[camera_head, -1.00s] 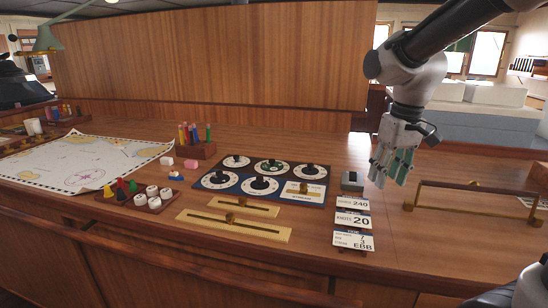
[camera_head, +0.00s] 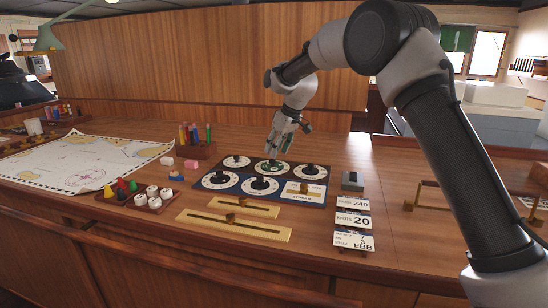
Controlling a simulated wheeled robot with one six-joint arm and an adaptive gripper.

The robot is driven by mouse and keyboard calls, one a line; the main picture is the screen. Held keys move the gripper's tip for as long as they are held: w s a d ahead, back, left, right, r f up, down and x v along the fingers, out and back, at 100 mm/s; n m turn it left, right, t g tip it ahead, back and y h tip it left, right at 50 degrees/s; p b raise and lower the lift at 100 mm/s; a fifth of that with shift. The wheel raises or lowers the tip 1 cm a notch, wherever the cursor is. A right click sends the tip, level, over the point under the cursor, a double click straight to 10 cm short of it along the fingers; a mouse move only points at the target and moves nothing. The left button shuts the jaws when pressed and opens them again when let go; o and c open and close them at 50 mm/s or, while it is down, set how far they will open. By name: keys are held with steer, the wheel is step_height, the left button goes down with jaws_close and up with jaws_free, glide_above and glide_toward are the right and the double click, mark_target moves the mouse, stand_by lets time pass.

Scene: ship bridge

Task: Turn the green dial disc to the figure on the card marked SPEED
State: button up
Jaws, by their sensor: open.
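The green dial disc (camera_head: 262,168) is the middle dial of the back row on the dark dial panel (camera_head: 230,201). Its knob is partly hidden by my gripper. My gripper (camera_head: 273,155) is open and points down just above the green dial; I cannot tell whether its fingers touch or straddle the knob. The cards stand in a column at the right of the panel: the top card (camera_head: 352,203) reads 240, the middle card (camera_head: 353,220) reads 20, and the bottom card (camera_head: 354,241) ends in EBB. Their small headings are too small to read surely.
Other dials with black knobs (camera_head: 220,180) surround the green one closely. Two wooden sliders (camera_head: 234,227) lie in front. A pencil holder (camera_head: 197,148) stands behind left, a small grey box (camera_head: 352,181) to the right. A chart (camera_head: 75,162) lies at left.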

mark_target(272, 160)
steer(key=shift+x, duration=2.15)
jaws_close()
steer(key=m+t+h, duration=0.1)
steer(key=m, duration=0.2)
steer(key=shift+s+a, duration=0.1)
steer(key=shift+a+m+t+h, duration=0.15)
steer(key=shift+m+h, duration=0.25)
steer(key=shift+m, duration=0.8)
steer(key=shift+m+t+h, duration=0.15)
steer(key=shift+m+h, duration=0.25)
steer(key=shift+m, duration=0.8)
